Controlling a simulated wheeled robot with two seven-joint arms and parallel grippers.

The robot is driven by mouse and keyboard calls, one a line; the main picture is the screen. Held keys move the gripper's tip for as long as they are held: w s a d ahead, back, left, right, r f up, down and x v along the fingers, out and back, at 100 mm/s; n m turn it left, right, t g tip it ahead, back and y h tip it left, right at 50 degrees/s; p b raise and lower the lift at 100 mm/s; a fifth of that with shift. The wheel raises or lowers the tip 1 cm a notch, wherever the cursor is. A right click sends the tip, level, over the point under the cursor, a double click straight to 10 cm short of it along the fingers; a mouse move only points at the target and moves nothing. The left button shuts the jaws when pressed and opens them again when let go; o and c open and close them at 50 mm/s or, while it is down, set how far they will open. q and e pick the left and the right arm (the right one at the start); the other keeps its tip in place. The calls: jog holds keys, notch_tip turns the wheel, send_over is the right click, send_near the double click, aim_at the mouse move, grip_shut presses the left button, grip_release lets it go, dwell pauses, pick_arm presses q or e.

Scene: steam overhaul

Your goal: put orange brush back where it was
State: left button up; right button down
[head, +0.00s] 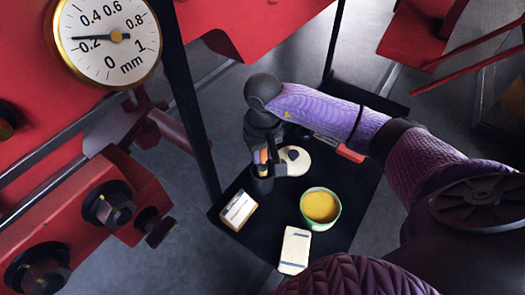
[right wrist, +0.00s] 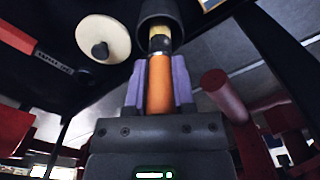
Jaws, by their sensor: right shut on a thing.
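My right gripper (head: 262,157) points down over the black tray table and is shut on the orange brush (right wrist: 159,85). In the right wrist view, the right gripper (right wrist: 159,66) has its purple pads on both sides of the orange handle. The brush's metal band and pale end point into the mouth of a dark cup (right wrist: 147,14). In the head view the dark cup (head: 262,186) stands directly below the gripper. How deep the brush's end sits in the cup is hidden. My left gripper is not in view.
On the black tray table (head: 268,240) stand a pale round disc with a dark knob (head: 296,166), a green bowl of yellow material (head: 335,197), a white-labelled box (head: 238,210) and a pale block (head: 295,250). A red-ended tool (head: 349,154) lies behind. Red machinery (head: 130,175) borders the left.

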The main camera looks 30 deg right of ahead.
jog(key=shift+f, duration=0.1)
jog(key=c, duration=0.9)
grip_release()
jog(key=shift+f, duration=0.1)
jog(key=o, duration=0.5)
jog(key=shift+c, duration=0.2)
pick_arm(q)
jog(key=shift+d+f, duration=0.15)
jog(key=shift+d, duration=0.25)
pick_arm(e)
jog(key=shift+r, duration=0.45)
notch_tip(320, 180, up, 11)
jog(key=shift+r, duration=0.3)
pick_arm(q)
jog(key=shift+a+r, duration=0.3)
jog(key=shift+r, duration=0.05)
